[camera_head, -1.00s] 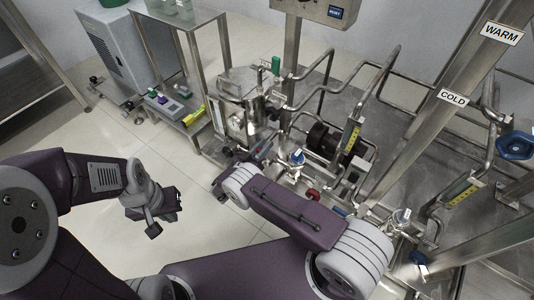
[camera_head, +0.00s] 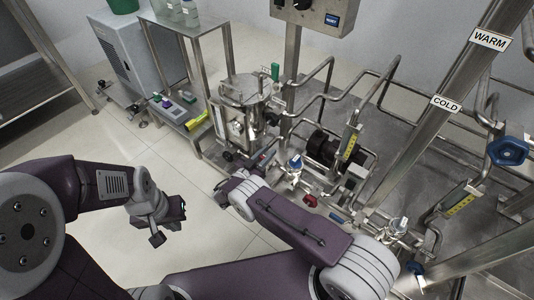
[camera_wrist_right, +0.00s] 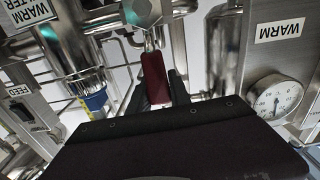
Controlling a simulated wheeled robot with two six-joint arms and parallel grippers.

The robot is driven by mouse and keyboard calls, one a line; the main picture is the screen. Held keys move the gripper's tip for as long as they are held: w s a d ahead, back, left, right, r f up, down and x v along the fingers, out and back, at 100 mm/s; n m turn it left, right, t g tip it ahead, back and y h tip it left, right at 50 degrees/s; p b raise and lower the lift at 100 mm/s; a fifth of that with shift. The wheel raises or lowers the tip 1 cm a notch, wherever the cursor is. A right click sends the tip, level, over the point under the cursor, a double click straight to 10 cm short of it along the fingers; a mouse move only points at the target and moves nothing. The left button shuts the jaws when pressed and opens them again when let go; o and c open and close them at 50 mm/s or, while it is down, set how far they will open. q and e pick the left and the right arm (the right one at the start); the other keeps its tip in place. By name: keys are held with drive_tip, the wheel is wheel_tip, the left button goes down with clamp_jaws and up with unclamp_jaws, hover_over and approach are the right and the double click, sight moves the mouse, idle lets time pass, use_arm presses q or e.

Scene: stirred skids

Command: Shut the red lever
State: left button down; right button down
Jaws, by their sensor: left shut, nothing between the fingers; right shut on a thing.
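The red lever (camera_wrist_right: 155,78) stands between the dark fingers of my right gripper (camera_wrist_right: 158,92) in the right wrist view, its upper end near a steel pipe fitting. My right gripper is shut on it. In the head view my right arm reaches to the pipework by the steel vessel, and its fingers are hard to make out there. Another red handle (camera_head: 310,200) shows to the right of my right forearm. My left gripper (camera_head: 178,209) is shut and empty above the floor at the left, away from the skid.
A steel vessel (camera_head: 245,98) stands beyond my right wrist. Bent pipes and a blue-topped valve (camera_head: 295,162) lie to its right. A post with a COLD label (camera_head: 446,104) rises at the right. In the wrist view a round gauge (camera_wrist_right: 275,97) is at the right. Tiled floor is clear at the left.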

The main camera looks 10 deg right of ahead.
drive_tip(key=c, duration=1.2)
unclamp_jaws()
drive_tip(key=shift+s+d, duration=0.25)
drive_tip(key=shift+d, duration=0.1)
drive_tip(key=shift+a, duration=0.1)
drive_tip(key=p+v, duration=0.2)
drive_tip(key=v, duration=0.7)
drive_tip(key=shift+f, duration=0.1)
